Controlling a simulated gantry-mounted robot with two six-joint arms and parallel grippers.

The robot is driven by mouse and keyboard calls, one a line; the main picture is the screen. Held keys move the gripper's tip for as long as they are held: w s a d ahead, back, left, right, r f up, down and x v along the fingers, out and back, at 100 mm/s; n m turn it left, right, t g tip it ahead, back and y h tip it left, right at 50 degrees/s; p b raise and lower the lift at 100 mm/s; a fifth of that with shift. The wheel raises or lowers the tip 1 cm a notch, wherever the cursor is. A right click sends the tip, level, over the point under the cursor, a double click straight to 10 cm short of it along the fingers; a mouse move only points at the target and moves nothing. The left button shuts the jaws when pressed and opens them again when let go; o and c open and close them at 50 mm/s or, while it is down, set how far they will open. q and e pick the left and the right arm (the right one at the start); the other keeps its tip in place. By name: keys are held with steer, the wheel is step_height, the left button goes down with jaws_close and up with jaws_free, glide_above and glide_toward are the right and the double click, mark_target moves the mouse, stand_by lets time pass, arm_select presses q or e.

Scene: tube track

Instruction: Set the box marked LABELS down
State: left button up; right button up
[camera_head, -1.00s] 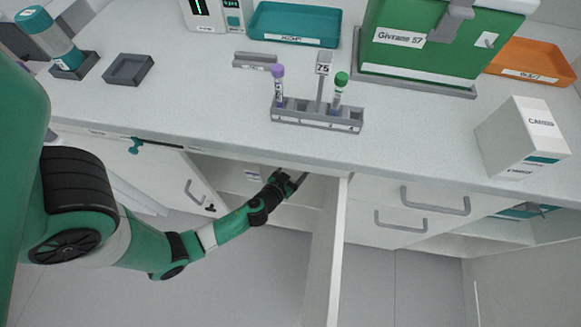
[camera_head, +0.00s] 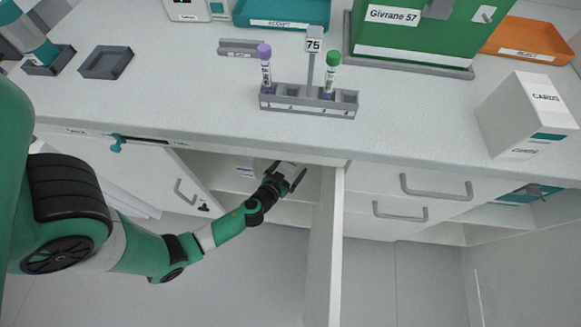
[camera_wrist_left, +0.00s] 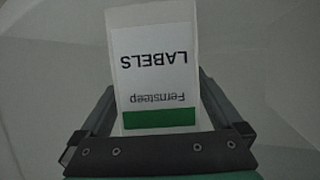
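The LABELS box (camera_wrist_left: 153,65) is white with a green band, and its print reads upside down in the left wrist view. My left gripper (camera_wrist_left: 155,85) has a finger along each side of the box, close against it, and appears shut on it. In the head view my left gripper (camera_head: 290,176) is in the opening of a cabinet under the counter, with a small white patch of the box (camera_head: 287,170) between its fingers. The box's underside is hidden, and I cannot tell whether it touches a surface. My right gripper is not in view.
An open cabinet door (camera_head: 325,250) stands just right of my left gripper. The counter (camera_head: 220,135) above has a tube rack (camera_head: 310,103), a CARDS box (camera_head: 525,115) and a green case (camera_head: 410,35). A drawer (camera_head: 435,187) is shut at the right.

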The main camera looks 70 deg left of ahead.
arm_select(q)
steer(key=shift+s+d+r, duration=0.1)
steer(key=shift+r, duration=0.05)
steer(key=p+v, duration=0.2)
steer(key=v, duration=0.9)
steer(key=shift+s+d+r, duration=0.15)
steer(key=shift+s+r, duration=0.05)
steer(key=shift+s, duration=0.1)
